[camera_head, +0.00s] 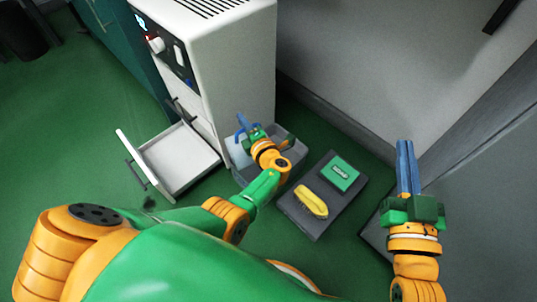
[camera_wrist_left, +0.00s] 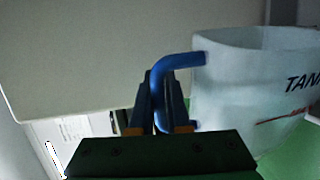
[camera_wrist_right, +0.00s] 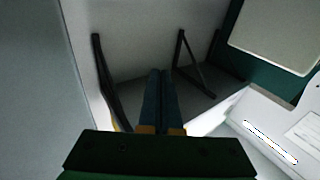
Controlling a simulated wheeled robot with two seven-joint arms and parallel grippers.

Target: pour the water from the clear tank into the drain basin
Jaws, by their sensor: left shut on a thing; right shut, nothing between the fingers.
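The clear tank (camera_wrist_left: 245,95) shows as a pale, cloudy-walled container with printed lettering and a blue handle (camera_wrist_left: 180,60) in the left wrist view. My left gripper (camera_head: 245,124) is shut on this handle, which lies between its fingers (camera_wrist_left: 158,88). In the head view the tank (camera_head: 240,152) is mostly hidden by my left gripper and arm, at the grey drain basin (camera_head: 243,178). I cannot tell whether it touches the basin, and no water level is visible. My right gripper (camera_head: 404,160) is shut and empty, off to the right; its closed fingers show in its wrist view (camera_wrist_right: 160,85).
A white cabinet (camera_head: 240,75) stands behind, left of the basin, with an open white drawer (camera_head: 180,160) low at its front. Right of the basin, a dark platform (camera_head: 310,220) bears a green box (camera_head: 340,173) and a yellow item (camera_head: 311,200). Green floor is clear at left.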

